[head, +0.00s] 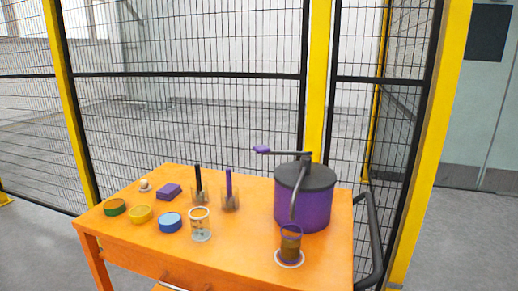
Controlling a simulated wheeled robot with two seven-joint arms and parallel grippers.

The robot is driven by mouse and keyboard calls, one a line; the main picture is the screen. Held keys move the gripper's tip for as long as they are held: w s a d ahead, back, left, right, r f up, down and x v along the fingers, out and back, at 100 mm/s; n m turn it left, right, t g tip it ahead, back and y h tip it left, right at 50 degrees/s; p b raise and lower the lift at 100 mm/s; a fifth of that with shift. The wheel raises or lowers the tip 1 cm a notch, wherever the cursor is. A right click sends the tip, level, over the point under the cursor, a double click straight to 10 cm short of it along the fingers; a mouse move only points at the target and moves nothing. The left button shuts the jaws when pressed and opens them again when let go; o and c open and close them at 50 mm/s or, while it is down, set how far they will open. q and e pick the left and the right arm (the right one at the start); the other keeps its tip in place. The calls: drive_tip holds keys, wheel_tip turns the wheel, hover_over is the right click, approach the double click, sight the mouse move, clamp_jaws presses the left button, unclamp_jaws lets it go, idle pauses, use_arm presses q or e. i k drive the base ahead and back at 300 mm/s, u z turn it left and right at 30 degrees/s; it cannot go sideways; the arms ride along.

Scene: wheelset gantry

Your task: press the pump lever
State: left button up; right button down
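The pump (301,207) is a purple cylinder with a dark grey lid on the right part of the orange table. Its lever (282,152) is a dark bar that points left from the top of the lid and ends in a purple tip (261,149). A grey spout (297,193) curves down the front of the pump. Below the spout a glass (290,243) with dark brownish contents stands on a white ring. Neither of my grippers is in view.
Mesh fence (190,90) with yellow posts stands behind. A dark handrail (373,235) runs along the right side.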

sight(264, 150)
drive_tip(key=k, duration=1.25)
drive_tip(key=u, duration=0.65)
drive_tip(key=i, duration=1.85)
drive_tip(key=z, duration=0.5)
